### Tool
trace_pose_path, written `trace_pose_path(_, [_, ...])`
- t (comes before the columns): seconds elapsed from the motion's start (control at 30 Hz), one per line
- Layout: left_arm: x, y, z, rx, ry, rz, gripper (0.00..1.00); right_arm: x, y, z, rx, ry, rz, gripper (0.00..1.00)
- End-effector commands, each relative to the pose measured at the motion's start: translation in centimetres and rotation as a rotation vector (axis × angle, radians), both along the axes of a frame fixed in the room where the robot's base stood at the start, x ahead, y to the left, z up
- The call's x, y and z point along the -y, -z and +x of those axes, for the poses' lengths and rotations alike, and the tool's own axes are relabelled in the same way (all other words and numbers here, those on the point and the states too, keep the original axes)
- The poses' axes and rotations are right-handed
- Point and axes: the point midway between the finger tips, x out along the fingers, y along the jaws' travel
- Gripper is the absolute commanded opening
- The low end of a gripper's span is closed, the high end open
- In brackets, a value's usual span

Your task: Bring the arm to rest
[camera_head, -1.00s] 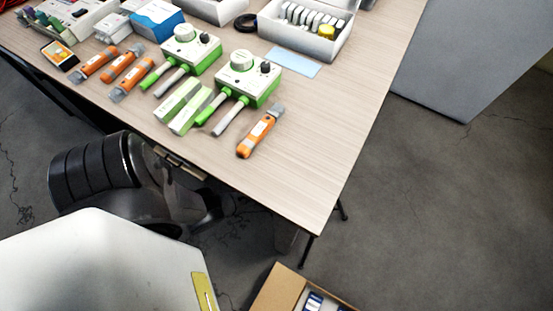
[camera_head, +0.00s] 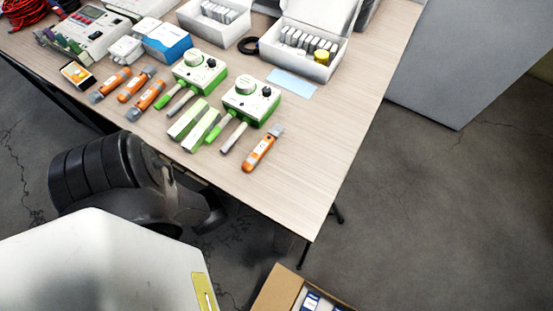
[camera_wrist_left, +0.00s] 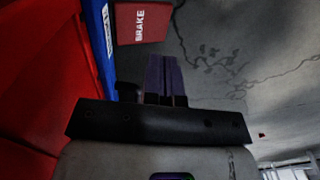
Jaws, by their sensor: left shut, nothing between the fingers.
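My left gripper shows in the left wrist view (camera_wrist_left: 166,78), with its two dark fingers side by side, shut and empty. They point over grey cracked floor, close to a red panel marked BRAKE (camera_wrist_left: 142,23) in the picture. In the head view my dark left arm hangs at the left, beside the front edge of the table (camera_head: 305,190) and below its top. The fingers cannot be made out there. My right gripper is in neither view.
The table holds green-and-white devices (camera_head: 250,100), orange tools (camera_head: 262,149), and an open white box (camera_head: 318,42). An open cardboard box (camera_head: 277,290) is at the bottom. A red surface (camera_wrist_left: 40,80) and blue strip (camera_wrist_left: 99,35) lie left of the gripper. Floor is clear at right.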

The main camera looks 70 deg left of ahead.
Motion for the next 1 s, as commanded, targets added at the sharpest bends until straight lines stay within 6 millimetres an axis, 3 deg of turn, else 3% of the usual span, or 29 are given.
trace_pose_path(0.17, [0.0,-1.4,0.0,0.0,0.0,0.0,0.0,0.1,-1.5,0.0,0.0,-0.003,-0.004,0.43])
trace_pose_path(0.87, [0.0,-1.3,0.0,0.0,0.004,0.001,0.0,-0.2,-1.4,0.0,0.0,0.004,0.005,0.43])
trace_pose_path(1.0, [-0.2,-2.2,0.0,-0.004,0.093,0.04,0.0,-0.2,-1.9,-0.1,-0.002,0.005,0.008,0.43])
